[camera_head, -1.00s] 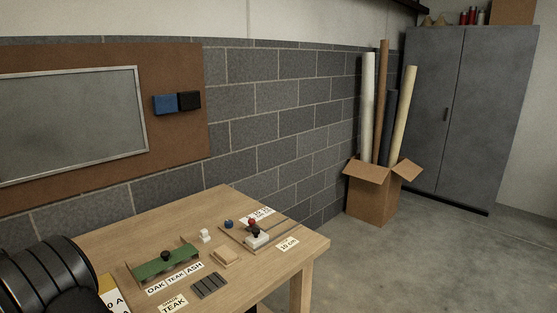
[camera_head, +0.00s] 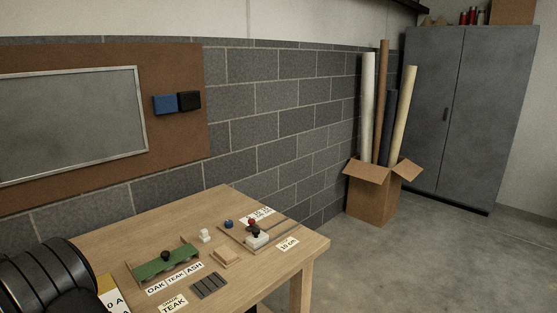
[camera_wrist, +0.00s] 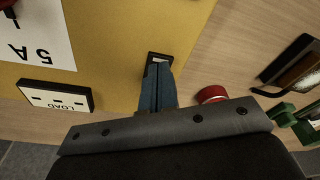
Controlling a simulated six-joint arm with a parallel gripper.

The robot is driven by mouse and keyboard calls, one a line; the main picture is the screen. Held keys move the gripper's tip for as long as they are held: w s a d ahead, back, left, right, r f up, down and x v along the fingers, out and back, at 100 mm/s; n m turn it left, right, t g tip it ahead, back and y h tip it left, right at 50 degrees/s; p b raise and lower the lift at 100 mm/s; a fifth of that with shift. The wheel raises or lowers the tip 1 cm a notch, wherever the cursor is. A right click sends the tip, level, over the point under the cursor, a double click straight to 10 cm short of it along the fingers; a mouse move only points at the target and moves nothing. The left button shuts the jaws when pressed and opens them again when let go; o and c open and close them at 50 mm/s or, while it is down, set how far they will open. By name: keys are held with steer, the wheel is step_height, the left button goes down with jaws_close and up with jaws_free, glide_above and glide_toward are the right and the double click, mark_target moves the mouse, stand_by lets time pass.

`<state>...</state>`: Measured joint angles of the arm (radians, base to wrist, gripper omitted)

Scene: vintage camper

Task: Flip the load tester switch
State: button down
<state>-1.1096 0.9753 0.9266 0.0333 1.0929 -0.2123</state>
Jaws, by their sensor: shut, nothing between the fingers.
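In the wrist view, my gripper (camera_wrist: 158,66) is shut and empty, its two blue fingers pressed together. The fingertips are over a small black-framed switch (camera_wrist: 152,54) on a yellow panel (camera_wrist: 115,60). They cover most of the switch, so I cannot tell its position or whether they touch it. A black-framed block with a white face marked LOAD (camera_wrist: 57,96) sits on the panel to the left, upside down in this view. A white card marked 5 A (camera_wrist: 35,35) lies beyond it. In the head view, only a yellow corner (camera_head: 106,283) of the panel shows beside my black arm.
A red round knob (camera_wrist: 212,94) is close to the right of my fingers. A green fixture (camera_wrist: 300,122) is further right. In the head view, the wooden table (camera_head: 225,200) also holds a green jig (camera_head: 165,262), small blocks and label cards. Its back left area is clear.

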steer(key=shift+r, duration=0.1)
step_height(320, 180, up, 7)
stand_by(0.7)
step_height(320, 180, down, 7)
steer(key=shift+f, duration=0.1)
stand_by(0.6)
